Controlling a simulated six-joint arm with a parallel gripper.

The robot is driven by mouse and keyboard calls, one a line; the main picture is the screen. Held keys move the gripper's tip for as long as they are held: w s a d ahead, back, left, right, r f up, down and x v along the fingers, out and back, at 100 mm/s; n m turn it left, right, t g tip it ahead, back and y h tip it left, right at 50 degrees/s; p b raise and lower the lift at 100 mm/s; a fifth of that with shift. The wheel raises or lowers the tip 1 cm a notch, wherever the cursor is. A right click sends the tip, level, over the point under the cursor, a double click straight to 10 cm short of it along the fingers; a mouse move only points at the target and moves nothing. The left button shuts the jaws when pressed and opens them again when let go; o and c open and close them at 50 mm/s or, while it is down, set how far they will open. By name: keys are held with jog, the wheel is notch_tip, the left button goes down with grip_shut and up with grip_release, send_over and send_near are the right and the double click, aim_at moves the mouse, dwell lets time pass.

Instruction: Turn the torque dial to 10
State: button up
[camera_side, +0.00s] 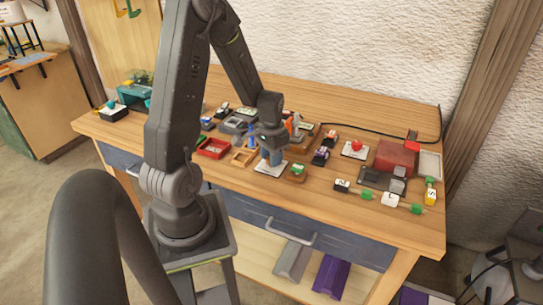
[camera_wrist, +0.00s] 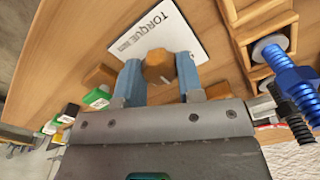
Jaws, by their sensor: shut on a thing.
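The torque dial is an orange-brown knob (camera_wrist: 158,66) on a white plate (camera_wrist: 185,30) that carries the word TORQUE, in the wrist view. My gripper (camera_wrist: 160,78) has its two blue fingers on either side of the knob and is shut on it. A small pointer mark shows on the knob's edge, but the numbers around it cannot be read. In the side view my gripper (camera_side: 272,157) points down over the white plate (camera_side: 271,169) near the front of the bench, and it hides the knob.
A red tray (camera_side: 213,148) and a wooden box (camera_side: 243,157) lie left of the plate. A green-topped block (camera_side: 298,170) sits close on its right. A red button (camera_side: 355,147) is further right.

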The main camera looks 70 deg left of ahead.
jog(key=o, duration=0.9)
notch_tip(320, 180, up, 14)
jog(key=shift+f, duration=0.1)
dwell(0.6)
jog(key=s+d+r+m+t, duration=0.1)
jog(key=s+d+r+t, duration=0.1)
jog(key=d, duration=0.5)
jog(key=s+d+r+m+t, duration=0.1)
jog(key=s+d+r, duration=0.1)
jog(key=d, duration=0.6)
jog(key=s+d+r+m+t, duration=0.1)
jog(key=d+r, duration=0.3)
jog(key=d, duration=0.4)
jog(key=shift+s+r+t, duration=0.1)
jog(key=shift+s+t, duration=0.45)
jog(key=shift+t, duration=0.25)
